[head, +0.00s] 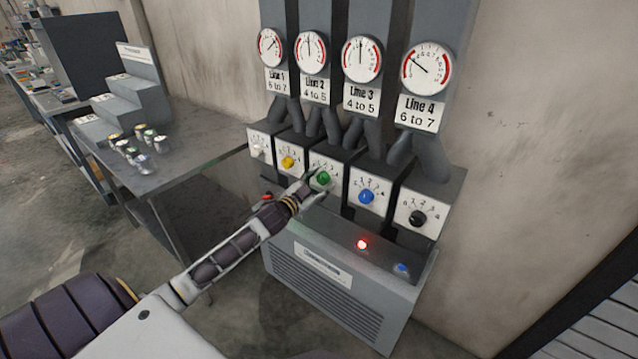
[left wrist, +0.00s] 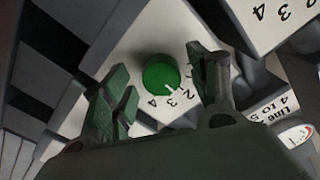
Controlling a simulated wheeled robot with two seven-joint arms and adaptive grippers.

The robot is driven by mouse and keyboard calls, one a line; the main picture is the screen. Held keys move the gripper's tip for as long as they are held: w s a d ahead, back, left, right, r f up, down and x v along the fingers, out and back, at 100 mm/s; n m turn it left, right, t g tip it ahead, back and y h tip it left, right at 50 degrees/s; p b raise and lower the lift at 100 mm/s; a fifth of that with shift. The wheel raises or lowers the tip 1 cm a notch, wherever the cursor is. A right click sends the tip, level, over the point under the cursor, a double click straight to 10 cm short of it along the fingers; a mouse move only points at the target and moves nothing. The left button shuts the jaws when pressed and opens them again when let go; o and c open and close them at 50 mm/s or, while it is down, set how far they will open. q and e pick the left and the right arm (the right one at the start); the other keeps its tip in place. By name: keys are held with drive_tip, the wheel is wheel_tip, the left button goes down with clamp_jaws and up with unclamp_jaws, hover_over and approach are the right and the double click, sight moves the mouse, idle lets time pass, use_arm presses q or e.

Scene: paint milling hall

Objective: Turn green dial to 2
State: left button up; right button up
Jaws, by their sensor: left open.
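My left gripper (head: 312,187) is at the dial. Its fingers are open, one on either side of the dial, with visible gaps in the wrist view. The 1 is not clearly visible. My right gripper is not in view.
White (head: 258,149) and yellow (head: 288,161) dials are left of the green one; blue (head: 366,196) and black (head: 417,218) dials are right. A grey cabinet (head: 335,290) with a lit red lamp (head: 362,244) stands below. A table (head: 190,150) with small cans is left.

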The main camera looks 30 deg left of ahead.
use_arm(q)
drive_tip(key=shift+s, duration=0.25)
drive_tip(key=s+a, duration=0.1)
drive_tip(key=s, duration=1)
drive_tip(key=shift+s, duration=0.25)
idle(0.7)
drive_tip(key=shift+s+f, duration=0.1)
idle(0.7)
